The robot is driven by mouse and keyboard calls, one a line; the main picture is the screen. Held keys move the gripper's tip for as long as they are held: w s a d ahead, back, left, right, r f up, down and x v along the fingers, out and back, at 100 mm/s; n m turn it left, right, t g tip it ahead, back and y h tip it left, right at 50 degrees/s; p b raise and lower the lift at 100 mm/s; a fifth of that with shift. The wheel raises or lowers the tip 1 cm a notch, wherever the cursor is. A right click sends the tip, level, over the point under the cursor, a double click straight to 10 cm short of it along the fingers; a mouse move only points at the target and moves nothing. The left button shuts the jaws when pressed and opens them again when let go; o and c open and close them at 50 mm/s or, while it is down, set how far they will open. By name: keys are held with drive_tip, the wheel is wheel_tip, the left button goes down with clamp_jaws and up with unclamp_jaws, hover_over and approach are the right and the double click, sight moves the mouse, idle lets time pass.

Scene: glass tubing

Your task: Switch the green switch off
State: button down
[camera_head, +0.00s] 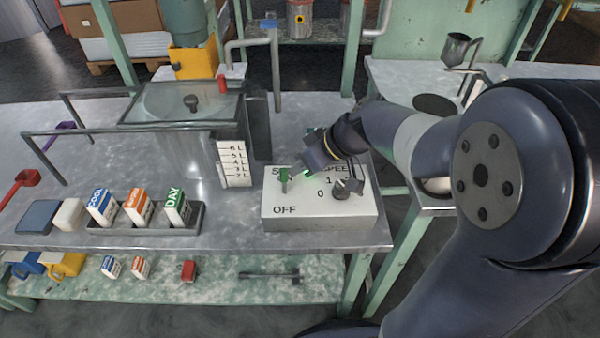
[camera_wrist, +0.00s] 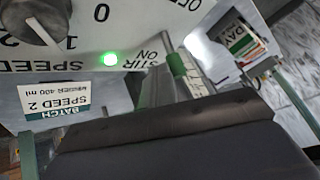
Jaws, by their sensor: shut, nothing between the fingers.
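The green switch (camera_head: 284,176) stands on the left of a pale grey control box (camera_head: 325,213), above the word OFF. In the wrist view, which is upside down, the green lever (camera_wrist: 177,66) shows close to the STIR ON label, with OFF at the top edge. A green lamp (camera_wrist: 110,58) beside it is lit; it also glows in the head view (camera_head: 307,172). My gripper (camera_head: 318,152) is shut and empty, just above the back of the box, right of and behind the switch. I cannot tell whether it touches the lever.
A dark speed knob (camera_head: 342,191) sits on the box's right side. A glass tank (camera_head: 188,130) stands behind left. A rack (camera_head: 150,228) of labelled blocks stands left of the box. The bench between rack and box is clear. A batch card (camera_wrist: 57,101) shows in the wrist view.

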drive_tip(key=shift+s+f+n+t+b, duration=0.25)
drive_tip(key=shift+s+t+b, duration=0.35)
drive_tip(key=shift+b, duration=1.25)
drive_tip(key=shift+s+f+n+t+b, duration=0.25)
drive_tip(key=shift+t+b, duration=0.45)
drive_tip(key=shift+b, duration=1.1)
drive_tip(key=shift+s+r+b, duration=0.2)
drive_tip(key=shift+b, duration=0.25)
drive_tip(key=shift+r+t, duration=0.25)
drive_tip(key=shift+t, duration=0.05)
drive_tip(key=shift+w+f+b, duration=0.35)
drive_tip(key=shift+w+b, duration=0.1)
drive_tip(key=shift+w, duration=0.25)
drive_tip(key=shift+w+d+r, duration=0.1)
